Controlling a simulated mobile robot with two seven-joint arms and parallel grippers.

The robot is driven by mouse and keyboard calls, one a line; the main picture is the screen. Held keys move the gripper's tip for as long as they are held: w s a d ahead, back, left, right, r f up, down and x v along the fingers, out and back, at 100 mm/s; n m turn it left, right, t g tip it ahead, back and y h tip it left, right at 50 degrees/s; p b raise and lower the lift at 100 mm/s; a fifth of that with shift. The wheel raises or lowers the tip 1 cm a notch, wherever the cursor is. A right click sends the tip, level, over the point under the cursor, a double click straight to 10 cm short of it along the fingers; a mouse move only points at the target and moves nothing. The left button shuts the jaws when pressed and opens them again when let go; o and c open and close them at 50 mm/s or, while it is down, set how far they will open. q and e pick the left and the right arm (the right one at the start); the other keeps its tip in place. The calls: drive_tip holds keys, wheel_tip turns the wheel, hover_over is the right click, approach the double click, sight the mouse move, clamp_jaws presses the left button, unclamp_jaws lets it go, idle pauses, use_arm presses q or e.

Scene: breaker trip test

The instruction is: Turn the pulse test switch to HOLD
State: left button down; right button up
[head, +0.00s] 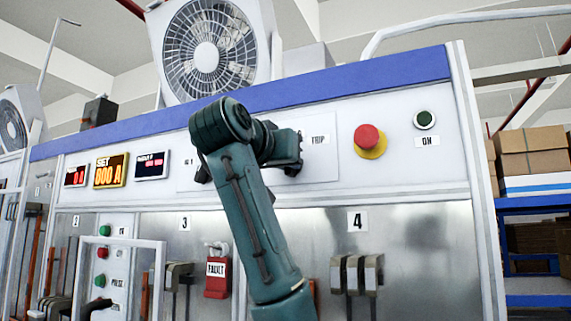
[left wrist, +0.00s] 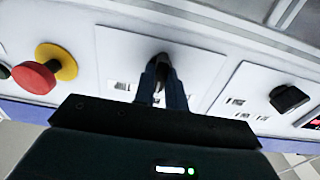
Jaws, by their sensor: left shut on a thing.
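A dark switch knob (left wrist: 162,60) sits on a white plate (left wrist: 112,48) on the panel in the left wrist view. My left gripper (left wrist: 160,85) is shut on this knob, with a finger on each side. Small labels beside it are too blurred to read, so the knob's exact setting cannot be told. In the head view my left gripper (head: 287,150) is at the panel next to a TRIP label (head: 320,139), and my arm hides the knob and most of its plate. My right gripper is in neither view.
A red mushroom button (head: 368,139) on a yellow base and a green ON button (head: 425,119) are to the right. A second dark knob (left wrist: 290,98) is on the neighbouring plate. Lit displays (head: 110,171) are at left.

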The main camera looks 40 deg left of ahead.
use_arm(q)
drive_tip(key=shift+r, duration=0.1)
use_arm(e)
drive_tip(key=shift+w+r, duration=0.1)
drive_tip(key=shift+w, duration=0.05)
use_arm(q)
drive_tip(key=c, duration=1.4)
unclamp_jaws()
drive_tip(key=shift+c, duration=0.2)
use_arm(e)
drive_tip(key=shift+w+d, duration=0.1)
use_arm(q)
drive_tip(key=shift+s, duration=0.1)
